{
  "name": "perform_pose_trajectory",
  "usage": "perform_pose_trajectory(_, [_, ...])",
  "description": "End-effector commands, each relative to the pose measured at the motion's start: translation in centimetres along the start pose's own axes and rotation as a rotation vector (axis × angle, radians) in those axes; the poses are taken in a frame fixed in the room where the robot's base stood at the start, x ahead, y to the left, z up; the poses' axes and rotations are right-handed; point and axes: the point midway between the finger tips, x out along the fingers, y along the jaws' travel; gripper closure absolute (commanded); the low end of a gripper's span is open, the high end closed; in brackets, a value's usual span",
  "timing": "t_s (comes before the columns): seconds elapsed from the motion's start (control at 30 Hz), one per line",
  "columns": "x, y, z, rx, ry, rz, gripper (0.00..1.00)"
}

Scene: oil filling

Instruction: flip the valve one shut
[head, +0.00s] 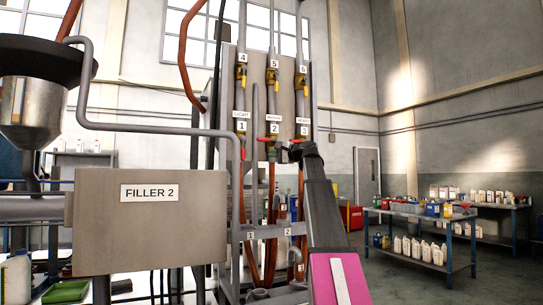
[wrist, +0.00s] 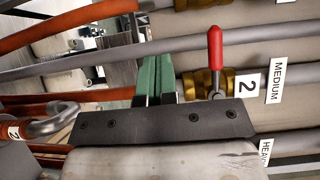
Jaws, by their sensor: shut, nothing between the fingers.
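In the wrist view only a brass bit at the top edge shows, likely part of this valve. Valve two, with a brass body (wrist: 200,84) and a red handle (wrist: 215,48), is beside the label 2 on the MEDIUM pipe. My gripper (wrist: 158,62) has green fingers, shut and empty, beside valve two's brass body. Whether they touch it is unclear. In the head view my arm reaches up to the right pipe and partly hides the valves there.
Upper yellow valves (head: 272,75) sit under labels 4, 5 and 6. Orange hoses (head: 254,220) hang below the valves. A grey FILLER 2 box (head: 150,225) and a funnel (head: 28,110) stand at left. Tables with bottles (head: 420,225) are at right.

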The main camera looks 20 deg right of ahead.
Motion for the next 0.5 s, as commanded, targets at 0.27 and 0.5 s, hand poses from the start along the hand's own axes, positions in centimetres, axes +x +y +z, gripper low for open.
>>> perform_pose_trajectory(0.27, [5.5,-0.1,-0.1,0.0,-0.002,0.001,1.0])
perform_pose_trajectory(0.5, [8.6,0.0,1.6,-0.001,-0.002,0.0,1.0])
